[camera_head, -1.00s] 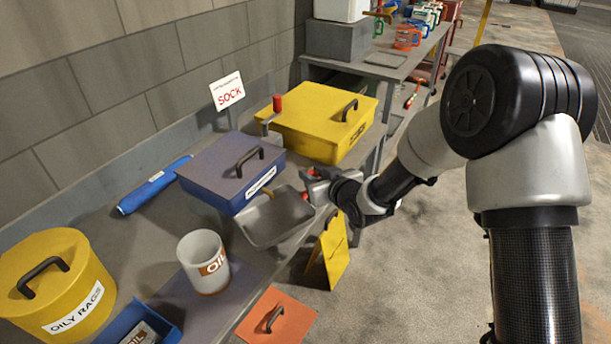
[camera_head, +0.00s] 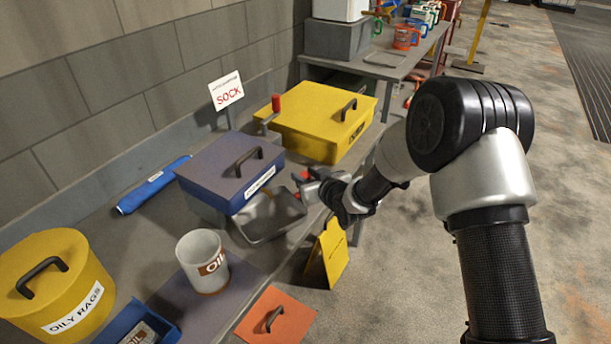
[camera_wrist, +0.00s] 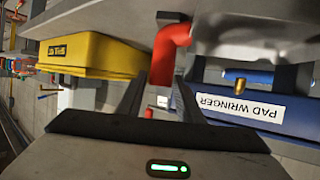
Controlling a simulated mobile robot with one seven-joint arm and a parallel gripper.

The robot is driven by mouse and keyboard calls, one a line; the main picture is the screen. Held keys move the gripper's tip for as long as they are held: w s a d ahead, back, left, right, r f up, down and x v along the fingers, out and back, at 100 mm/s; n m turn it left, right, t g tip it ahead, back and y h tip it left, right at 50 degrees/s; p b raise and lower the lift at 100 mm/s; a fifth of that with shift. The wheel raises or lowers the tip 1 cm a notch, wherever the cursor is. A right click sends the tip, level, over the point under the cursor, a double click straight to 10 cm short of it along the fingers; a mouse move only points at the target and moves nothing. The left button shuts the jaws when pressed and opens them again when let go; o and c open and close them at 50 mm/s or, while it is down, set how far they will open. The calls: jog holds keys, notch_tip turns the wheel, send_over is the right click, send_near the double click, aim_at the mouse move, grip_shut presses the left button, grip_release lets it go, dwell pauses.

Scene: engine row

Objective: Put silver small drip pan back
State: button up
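The silver small drip pan (camera_head: 268,217) is a shallow grey tray beside the front of the blue pad wringer box (camera_head: 226,178). Its near left part is over the bench. In the wrist view the pan's grey underside or wall (camera_wrist: 255,35) fills the top right, with a red bent handle (camera_wrist: 168,50). My gripper (camera_head: 312,187) is at the pan's right end, and its fingers (camera_wrist: 160,100) close around the red handle. The wringer's label (camera_wrist: 240,104) and a brass spout (camera_wrist: 234,79) show right of the fingers. The exact contact at the fingertips is partly hidden.
A yellow box (camera_head: 318,118) stands behind the wringer. A white oil mug (camera_head: 203,262), a yellow oily rags can (camera_head: 55,285) and a blue roll (camera_head: 155,184) are on the bench (camera_head: 130,240). A yellow sign (camera_head: 332,252) stands on the floor below my gripper.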

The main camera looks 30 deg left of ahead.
jog(key=shift+o, duration=0.9)
jog(key=shift+r, duration=0.1)
jog(key=shift+r, duration=0.1)
jog(key=v, duration=1.2)
